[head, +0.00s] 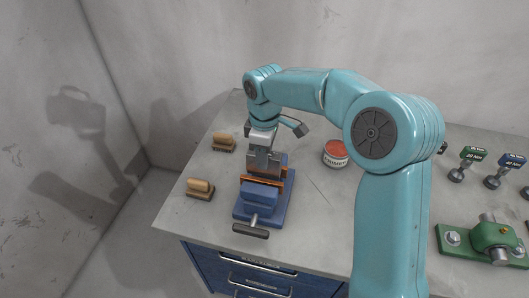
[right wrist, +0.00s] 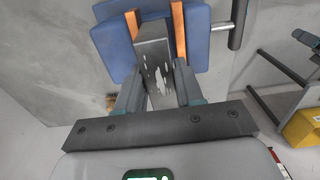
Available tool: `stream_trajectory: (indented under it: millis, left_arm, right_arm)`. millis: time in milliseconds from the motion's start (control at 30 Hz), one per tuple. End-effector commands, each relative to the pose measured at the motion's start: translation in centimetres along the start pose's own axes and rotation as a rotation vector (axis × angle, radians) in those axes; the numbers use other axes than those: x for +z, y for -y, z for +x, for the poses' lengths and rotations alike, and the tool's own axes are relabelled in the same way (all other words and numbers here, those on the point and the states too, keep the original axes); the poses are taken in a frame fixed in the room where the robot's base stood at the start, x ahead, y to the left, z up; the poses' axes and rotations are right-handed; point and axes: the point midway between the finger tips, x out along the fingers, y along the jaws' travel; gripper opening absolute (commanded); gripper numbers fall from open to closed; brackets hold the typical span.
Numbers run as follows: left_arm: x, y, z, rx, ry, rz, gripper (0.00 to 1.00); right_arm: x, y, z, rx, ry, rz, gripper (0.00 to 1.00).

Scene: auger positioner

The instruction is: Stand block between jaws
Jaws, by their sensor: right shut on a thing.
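A blue vise (head: 260,198) with orange jaw faces stands on the bench near its front left, its screw handle toward the front edge. My right gripper (head: 263,148) is above the vise, pointing down, and is shut on a grey metal block (right wrist: 153,50). In the right wrist view, the gripper fingers (right wrist: 158,92) hold the block from both sides. The block's far end lies between the left orange jaw face (right wrist: 132,24) and the right one (right wrist: 178,28). The block looks roughly upright. Its lower end is hidden, so I cannot tell whether it rests on the vise. My left gripper is out of view.
Two wooden-handled brushes (head: 200,187) (head: 223,142) lie left of the vise. An open can with red contents (head: 335,153) stands to its right. A green fixture (head: 487,238) and tagged tools (head: 466,162) are on the right. Bench space between vise and can is clear.

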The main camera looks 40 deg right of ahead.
Motion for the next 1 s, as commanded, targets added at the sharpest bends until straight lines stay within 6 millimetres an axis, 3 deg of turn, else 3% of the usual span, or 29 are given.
stream_trajectory:
  millis: [1000]
  left_arm:
    - [0.0,0.6,1.6,0.000,0.000,0.000,0.43]
  right_arm:
    - [0.0,-0.1,2.3,0.004,-0.003,0.001,0.00]
